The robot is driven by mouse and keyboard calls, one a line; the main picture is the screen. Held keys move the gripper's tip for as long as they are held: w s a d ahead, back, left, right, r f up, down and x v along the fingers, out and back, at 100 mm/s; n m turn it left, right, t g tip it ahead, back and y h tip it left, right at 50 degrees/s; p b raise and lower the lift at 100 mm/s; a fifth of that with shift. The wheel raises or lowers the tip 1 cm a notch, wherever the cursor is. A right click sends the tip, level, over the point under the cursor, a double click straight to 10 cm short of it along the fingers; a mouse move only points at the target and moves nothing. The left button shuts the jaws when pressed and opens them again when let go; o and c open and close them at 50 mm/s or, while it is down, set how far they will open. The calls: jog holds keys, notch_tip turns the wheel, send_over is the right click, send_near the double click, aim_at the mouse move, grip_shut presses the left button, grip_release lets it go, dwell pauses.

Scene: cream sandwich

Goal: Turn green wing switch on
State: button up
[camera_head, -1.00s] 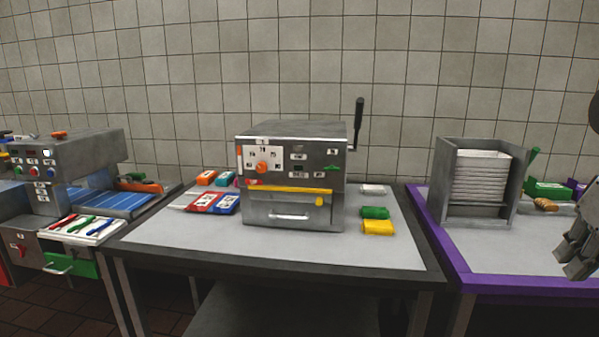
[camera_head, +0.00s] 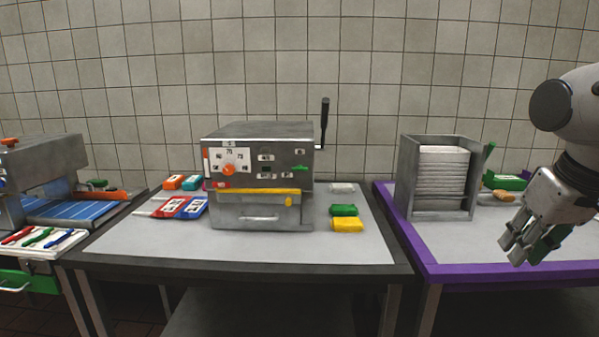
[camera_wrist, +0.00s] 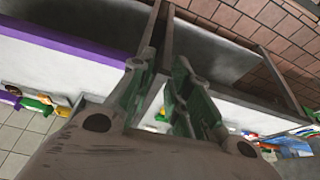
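The green wing switch (camera_head: 300,168) is a small green knob on the upper right of the front panel of the grey metal machine (camera_head: 258,212) on the middle table. It looks roughly level; its exact setting is too small to tell. My gripper (camera_head: 518,252) is at the far right, over the purple-edged table, well away from the switch. In the wrist view my gripper (camera_wrist: 160,88) has its fingers apart, with nothing between them. The switch cannot be made out in the wrist view.
The machine also has an orange dial (camera_head: 229,169), a yellow bar (camera_head: 255,191) and a black-handled lever (camera_head: 324,115). Green (camera_head: 343,210) and yellow (camera_head: 347,225) packets lie to its right. A grey rack (camera_head: 438,178) stands between the machine and my gripper.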

jog(key=w+a+f+n+y, duration=0.1)
jog(key=w+a+f+n, duration=0.4)
jog(key=w+a+f, duration=0.5)
jog(key=w+a+f+n+y, duration=0.2)
jog(key=w+a+f+n, duration=0.35)
jog(key=a, duration=0.75)
jog(key=w+a+n+t, duration=0.1)
jog(key=w+a, duration=0.2)
jog(key=w, duration=0.1)
jog(key=w+a+n+t+y, duration=0.1)
jog(key=w+a+n+t, duration=0.1)
jog(key=w, duration=0.3)
jog(key=w+a+n+t+y, duration=0.1)
jog(key=w+a+n+t, duration=0.1)
jog(key=w+a, duration=0.2)
jog(key=shift+w+a+f, duration=0.25)
jog(key=shift+w+a, duration=0.15)
jog(key=shift+a, duration=0.05)
jog(key=w+r+n+t, duration=0.2)
jog(key=w+r, duration=0.1)
jog(key=n+t+y, duration=0.1)
jog(key=n+t, duration=0.3)
jog(key=t, duration=0.2)
send_near(301, 170)
jog(key=x, duration=0.8)
jog(key=shift+w+a, duration=0.2)
jog(key=shift+w, duration=0.1)
grip_shut()
